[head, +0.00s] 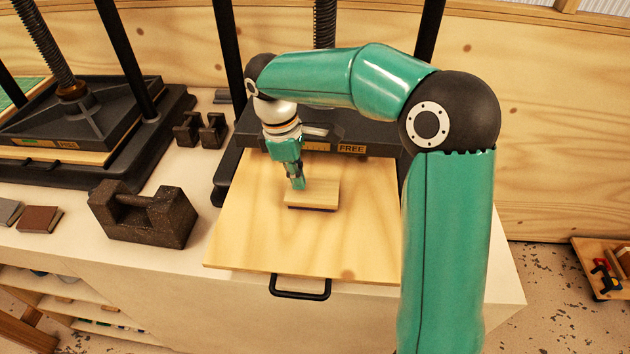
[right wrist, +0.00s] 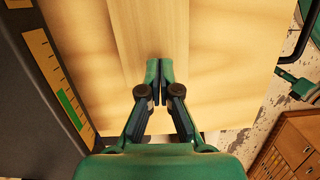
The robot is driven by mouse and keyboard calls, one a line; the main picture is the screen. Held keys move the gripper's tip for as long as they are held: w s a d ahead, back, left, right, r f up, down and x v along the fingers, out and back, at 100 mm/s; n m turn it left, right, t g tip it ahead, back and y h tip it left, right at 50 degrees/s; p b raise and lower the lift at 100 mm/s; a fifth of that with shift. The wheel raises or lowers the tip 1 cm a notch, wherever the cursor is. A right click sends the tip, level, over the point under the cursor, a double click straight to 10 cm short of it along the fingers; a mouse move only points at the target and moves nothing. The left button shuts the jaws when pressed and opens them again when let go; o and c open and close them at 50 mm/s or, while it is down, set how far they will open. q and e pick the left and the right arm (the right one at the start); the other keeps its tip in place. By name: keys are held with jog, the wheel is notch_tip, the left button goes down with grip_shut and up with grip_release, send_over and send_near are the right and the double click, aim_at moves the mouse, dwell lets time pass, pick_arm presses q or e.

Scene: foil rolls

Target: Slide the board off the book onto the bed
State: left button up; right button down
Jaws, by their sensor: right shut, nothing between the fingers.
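A small pale wooden board (head: 318,192) lies flat on a thin dark book (head: 313,208), of which only an edge shows beneath it. Both rest on the large wooden bed (head: 240,225), which has a black handle (head: 300,293) at its front. My right gripper (head: 298,187) points down at the board's left part, with its fingers together and empty. In the right wrist view the shut fingertips (right wrist: 160,66) lie over the board (right wrist: 148,25); whether they touch it I cannot tell. My left gripper is not in view.
A black press (head: 350,137) with a FREE label stands behind the bed. A second press (head: 90,120) stands at the left. A dark handled weight (head: 150,215) and two small dark blocks (head: 200,130) sit left of the bed. The bed is clear around the book.

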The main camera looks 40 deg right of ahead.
aim_at(315, 193)
jog(key=s+d, duration=0.1)
jog(key=s, duration=0.1)
jog(key=shift+s+d+r, duration=0.1)
jog(key=shift+s+d, duration=0.25)
jog(key=shift+d, duration=0.05)
jog(key=shift+s+d+p, duration=0.1)
jog(key=shift+s+p, duration=0.1)
jog(key=shift+p, duration=0.25)
jog(key=shift+w+f+b, duration=0.1)
jog(key=shift+f+b, duration=0.2)
jog(key=shift+f, duration=0.55)
jog(key=shift+f, duration=0.1)
